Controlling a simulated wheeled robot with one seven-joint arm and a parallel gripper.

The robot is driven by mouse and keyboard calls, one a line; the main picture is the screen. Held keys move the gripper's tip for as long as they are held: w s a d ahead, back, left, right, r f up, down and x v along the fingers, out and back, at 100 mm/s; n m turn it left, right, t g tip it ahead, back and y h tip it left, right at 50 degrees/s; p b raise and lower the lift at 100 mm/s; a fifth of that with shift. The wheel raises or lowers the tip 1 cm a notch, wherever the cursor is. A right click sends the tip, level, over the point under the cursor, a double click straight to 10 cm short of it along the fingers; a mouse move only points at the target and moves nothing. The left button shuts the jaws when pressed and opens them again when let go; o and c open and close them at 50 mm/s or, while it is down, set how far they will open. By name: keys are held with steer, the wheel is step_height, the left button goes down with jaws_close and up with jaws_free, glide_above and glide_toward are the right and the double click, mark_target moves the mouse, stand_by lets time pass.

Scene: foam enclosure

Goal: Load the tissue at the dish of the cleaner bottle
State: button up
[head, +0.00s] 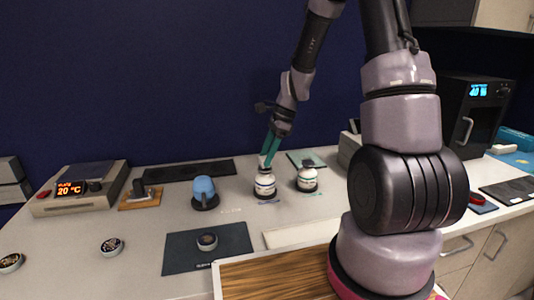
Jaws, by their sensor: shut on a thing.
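My gripper (267,153) has teal fingers and points down from above. It is shut on a small pale thing, which looks like the tissue (263,160), right at the top of a white bottle (265,187) with a dark label band. Whether the tissue touches the bottle's dish is too small to tell, and the fingers partly hide that top. A second white bottle (307,181) with a green band and dark top stands upright to the right, apart from the gripper. I cannot read which bottle is the cleaner.
A blue rounded object (204,189) stands left of the bottles. A hotplate (70,205) is farther left. A dark mat (180,265) with a small round container (207,241) lies in front. A wooden board (270,280) is nearest. A black oven (475,110) stands at right.

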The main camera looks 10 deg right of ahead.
steer(key=shift+f, duration=1)
stand_by(1.2)
steer(key=shift+r, duration=0.1)
stand_by(0.4)
steer(key=shift+r, duration=3.45)
steer(key=shift+s, duration=0.1)
